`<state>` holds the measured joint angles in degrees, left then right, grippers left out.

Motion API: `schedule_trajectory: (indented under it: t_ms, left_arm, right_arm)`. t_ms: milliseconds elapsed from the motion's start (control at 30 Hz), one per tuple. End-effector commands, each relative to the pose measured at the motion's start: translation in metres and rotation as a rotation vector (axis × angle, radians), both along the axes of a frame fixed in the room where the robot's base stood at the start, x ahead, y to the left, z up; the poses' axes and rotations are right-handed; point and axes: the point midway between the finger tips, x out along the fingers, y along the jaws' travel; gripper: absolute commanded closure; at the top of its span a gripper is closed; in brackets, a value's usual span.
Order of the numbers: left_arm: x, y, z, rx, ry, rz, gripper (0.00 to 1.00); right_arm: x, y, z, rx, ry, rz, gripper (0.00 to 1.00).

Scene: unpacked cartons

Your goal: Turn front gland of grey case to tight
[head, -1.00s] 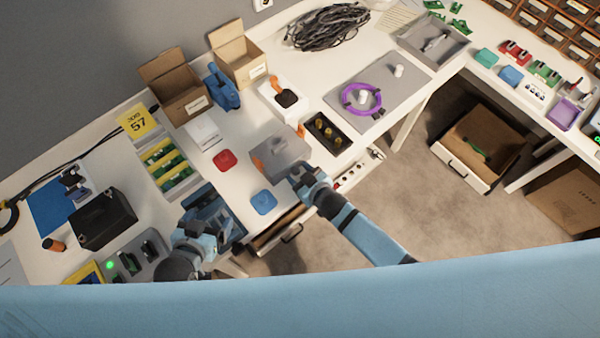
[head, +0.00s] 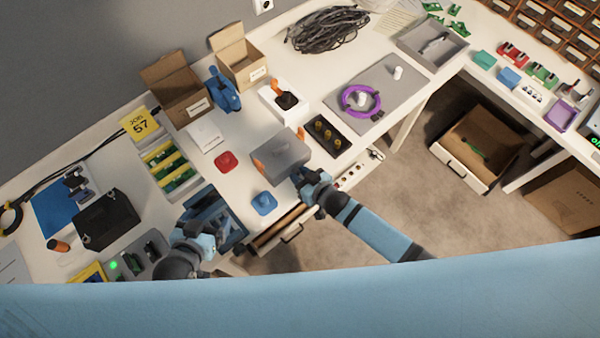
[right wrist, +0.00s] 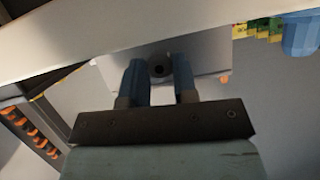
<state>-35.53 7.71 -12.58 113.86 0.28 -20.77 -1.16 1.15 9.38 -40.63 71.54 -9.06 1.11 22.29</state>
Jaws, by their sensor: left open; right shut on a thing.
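The grey case (head: 280,152) sits on the bench, with orange parts at its left side and far right corner. In the head view my right gripper (head: 303,176) is at the case's near side. In the right wrist view its two blue fingers (right wrist: 161,78) stand on either side of a dark round gland (right wrist: 159,69) on the case's grey face (right wrist: 205,58); they are shut on it. The gland is hidden in the head view. How tight it is cannot be told. My left gripper (head: 207,228) is open near the bench's front edge, away from the case.
A black tray with brass-coloured parts (head: 345,142) stands right of the case. Red (head: 225,161) and blue (head: 264,203) pads lie to its left and front. A partly open drawer (head: 275,231) is below the bench edge, near both arms.

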Motion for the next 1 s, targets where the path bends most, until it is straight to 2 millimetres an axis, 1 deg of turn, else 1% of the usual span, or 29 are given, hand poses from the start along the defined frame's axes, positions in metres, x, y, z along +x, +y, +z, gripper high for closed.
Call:
schedule_trajectory:
  t_ms: [33,167,500,700,1000]
  left_arm:
    - [0.000,0.000,0.003,0.001,0.001,0.001,0.11]
    - [-0.001,0.001,0.002,0.001,0.002,0.002,0.11]
    - [-0.002,0.000,-0.007,-0.001,0.008,0.002,0.11]
    - [-0.002,-0.002,-0.010,-0.003,0.008,0.000,0.11]
    - [0.000,-0.002,-0.008,-0.005,0.003,-0.001,0.11]
  right_arm:
    - [0.001,-0.001,0.001,0.025,0.021,0.003,0.97]
    - [0.001,-0.002,0.000,0.105,0.078,0.002,0.97]
    - [0.002,-0.003,-0.003,0.269,0.196,0.001,0.97]
    - [0.002,-0.003,-0.002,0.314,0.229,0.000,0.97]
    - [0.001,-0.002,-0.001,0.327,0.239,0.000,0.97]
